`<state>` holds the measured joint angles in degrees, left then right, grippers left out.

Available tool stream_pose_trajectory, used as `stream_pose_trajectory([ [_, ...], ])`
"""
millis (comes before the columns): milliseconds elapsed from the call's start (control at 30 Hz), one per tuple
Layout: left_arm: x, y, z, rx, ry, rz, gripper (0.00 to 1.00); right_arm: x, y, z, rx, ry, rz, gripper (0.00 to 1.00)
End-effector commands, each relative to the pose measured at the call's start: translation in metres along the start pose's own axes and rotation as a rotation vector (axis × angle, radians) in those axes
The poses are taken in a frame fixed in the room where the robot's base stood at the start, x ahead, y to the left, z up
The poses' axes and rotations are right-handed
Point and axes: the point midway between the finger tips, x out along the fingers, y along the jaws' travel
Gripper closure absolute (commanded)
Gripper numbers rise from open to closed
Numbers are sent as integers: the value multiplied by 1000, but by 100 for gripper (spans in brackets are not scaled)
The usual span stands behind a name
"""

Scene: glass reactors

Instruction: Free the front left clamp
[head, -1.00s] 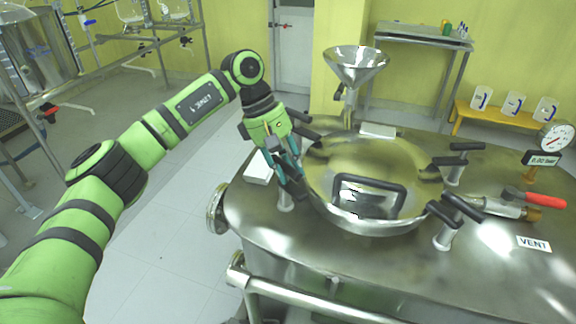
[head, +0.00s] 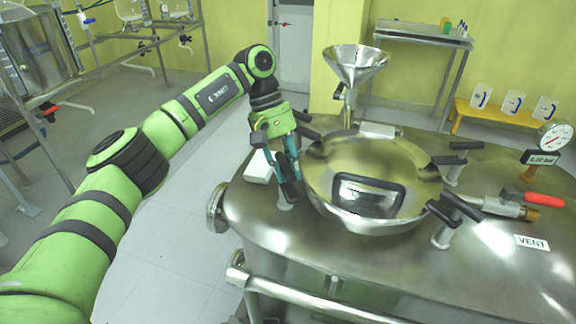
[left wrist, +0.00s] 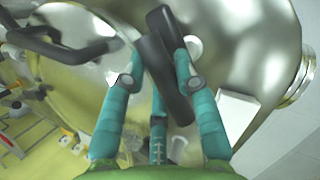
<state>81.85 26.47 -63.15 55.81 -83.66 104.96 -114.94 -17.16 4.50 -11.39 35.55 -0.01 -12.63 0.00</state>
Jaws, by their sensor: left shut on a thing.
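The front left clamp stands at the left front rim of the round steel lid (head: 330,170) in the head view. Its black handle (left wrist: 167,70) lies between the fingers of my left gripper (left wrist: 158,75) in the left wrist view, and the gripper is shut on it. In the head view my left gripper (head: 287,180) reaches down over the clamp and partly hides it; its pale post (head: 286,205) shows below the fingers. The lid has a black handle (head: 368,192). My right gripper is not in view.
Other black-handled clamps stand around the lid, at the right front (head: 446,228), right back (head: 456,165) and left back. A steel funnel (head: 355,65) rises behind. A valve with a red handle (head: 543,200) and a gauge (head: 556,137) are at the right. A white block (head: 259,167) sits left of the clamp.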

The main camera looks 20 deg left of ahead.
Motion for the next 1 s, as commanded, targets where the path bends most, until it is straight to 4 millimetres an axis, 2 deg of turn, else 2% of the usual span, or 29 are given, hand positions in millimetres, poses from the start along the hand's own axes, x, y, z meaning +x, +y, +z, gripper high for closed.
stream_pose_trajectory([
  [167, 0, 0, -1, -1, 3, -1, 100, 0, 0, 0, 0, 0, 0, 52],
  [200, 0, 0, -1, -1, 3, -1, 54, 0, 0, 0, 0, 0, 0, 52],
  [233, 0, 0, -1, -2, 3, -1, 45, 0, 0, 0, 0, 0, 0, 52],
  [633, -5, 0, 0, -2, 2, 1, 45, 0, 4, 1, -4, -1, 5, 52],
  [1000, -62, 0, -1, -4, 3, 1, 45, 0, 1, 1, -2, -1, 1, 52],
])
